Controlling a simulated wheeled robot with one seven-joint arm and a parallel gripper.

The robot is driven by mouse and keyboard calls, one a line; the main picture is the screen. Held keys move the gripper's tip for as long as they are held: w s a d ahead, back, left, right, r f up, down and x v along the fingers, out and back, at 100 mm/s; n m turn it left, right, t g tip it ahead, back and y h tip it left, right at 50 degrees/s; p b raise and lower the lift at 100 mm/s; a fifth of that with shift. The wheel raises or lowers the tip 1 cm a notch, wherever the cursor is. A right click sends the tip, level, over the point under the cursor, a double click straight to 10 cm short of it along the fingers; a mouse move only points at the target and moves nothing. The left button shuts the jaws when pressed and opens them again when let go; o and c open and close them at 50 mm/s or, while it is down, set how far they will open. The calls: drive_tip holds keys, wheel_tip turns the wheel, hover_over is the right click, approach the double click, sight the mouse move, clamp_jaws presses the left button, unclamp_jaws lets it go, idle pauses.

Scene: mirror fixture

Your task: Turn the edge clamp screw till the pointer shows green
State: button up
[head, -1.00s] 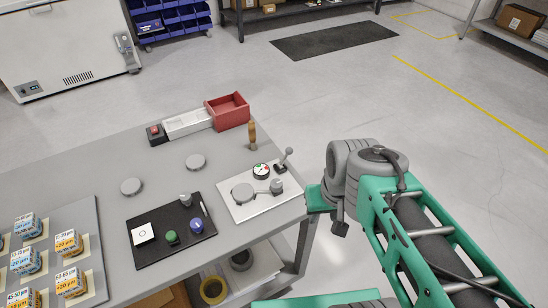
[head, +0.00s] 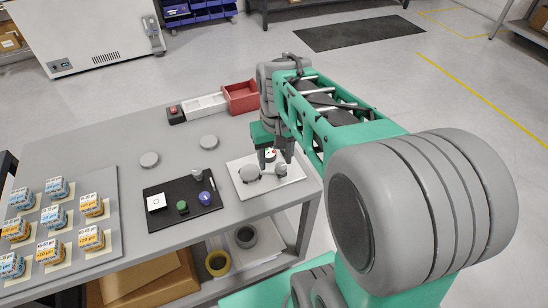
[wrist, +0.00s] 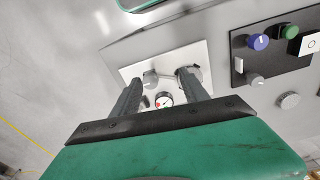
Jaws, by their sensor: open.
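The white fixture plate (head: 292,188) lies at the table's right front corner. On it are a flat round grey disc (head: 249,174), a small grey knob (head: 281,171), which looks like the clamp screw, and a dial (head: 270,155). In the wrist view the knob (wrist: 150,78) shows between the fingers, and the dial (wrist: 164,99) has a white face with a red part; its pointer reading is too small to tell. My gripper (wrist: 160,77) is open and empty above the plate. Its right finger partly covers the disc (wrist: 194,72).
A black mat (head: 160,222) with a white block, green and blue knobs lies left of the plate. A red bin (head: 241,97), white tray (head: 205,105) and red-button box (head: 175,115) stand at the back. Boxes on a grey board (head: 107,210) fill the left.

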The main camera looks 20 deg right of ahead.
sight(281, 166)
drive_tip(key=shift+m+g, duration=0.3)
drive_tip(key=w+d, duration=0.3)
drive_tip(key=shift+d+r+p, duration=0.15)
drive_tip(key=shift+r+p, duration=0.15)
drive_tip(key=shift+p, duration=0.05)
wheel_tip(281, 166, down, 8)
drive_tip(key=shift+w+r, duration=0.1)
clamp_jaws()
